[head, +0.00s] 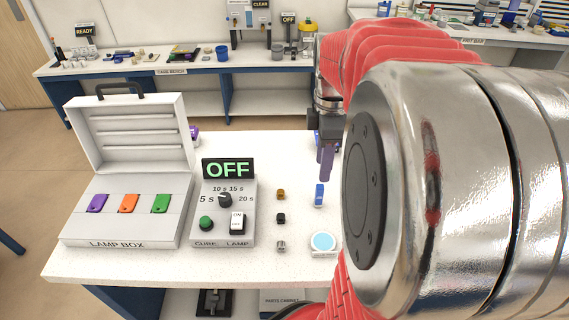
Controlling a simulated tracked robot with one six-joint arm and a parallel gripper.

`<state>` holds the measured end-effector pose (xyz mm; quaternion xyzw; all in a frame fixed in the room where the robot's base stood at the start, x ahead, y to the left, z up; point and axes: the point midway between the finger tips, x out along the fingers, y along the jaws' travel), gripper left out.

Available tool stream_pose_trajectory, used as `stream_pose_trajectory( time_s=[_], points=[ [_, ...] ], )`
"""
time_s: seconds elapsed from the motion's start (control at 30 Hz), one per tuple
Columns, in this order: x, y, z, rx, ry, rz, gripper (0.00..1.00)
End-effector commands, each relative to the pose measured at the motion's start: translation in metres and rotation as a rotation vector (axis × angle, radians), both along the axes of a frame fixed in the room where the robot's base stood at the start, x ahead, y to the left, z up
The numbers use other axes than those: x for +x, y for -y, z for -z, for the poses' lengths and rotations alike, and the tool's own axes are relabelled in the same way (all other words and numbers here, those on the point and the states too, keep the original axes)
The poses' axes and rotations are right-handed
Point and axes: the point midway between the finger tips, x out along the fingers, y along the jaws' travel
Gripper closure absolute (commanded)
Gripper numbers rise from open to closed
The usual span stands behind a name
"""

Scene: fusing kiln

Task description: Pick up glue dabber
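A small upright blue piece (319,195), which may be the glue dabber, stands on the white table (110,265) just right of its middle. It is too small to identify for certain. My gripper (326,168) points down above and behind it in the picture, with dull purple fingers. They look apart from the blue piece. The fingers overlap from this side, so their opening does not show. My large red and silver arm hides the table's right part.
Left stand an open lamp box (125,220) with purple, orange and green tabs, and a cure lamp control (225,235) under an OFF sign (228,168). Several small parts (281,218) stand in a column beside it. A round dish (323,243) with a light blue top sits at the front.

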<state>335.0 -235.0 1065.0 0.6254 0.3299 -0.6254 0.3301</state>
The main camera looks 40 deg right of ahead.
Motion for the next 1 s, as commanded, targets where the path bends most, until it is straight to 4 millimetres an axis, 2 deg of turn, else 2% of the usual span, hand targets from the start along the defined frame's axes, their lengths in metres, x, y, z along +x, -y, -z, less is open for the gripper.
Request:
stream_pose_trajectory(
  time_s=[0.2,0.4,0.53,0.87,1.0],
  points=[
    [-0.001,-0.001,0.035,0.002,-0.003,0.0,0.62],
    [0.0,-0.001,0.061,0.001,-0.002,0.0,0.62],
    [0.0,-0.001,0.068,0.001,-0.001,0.0,0.62],
    [0.0,-0.001,0.069,0.001,-0.001,-0.001,0.62],
    [0.0,-0.001,0.08,0.002,-0.002,-0.001,0.62]
  ],
)
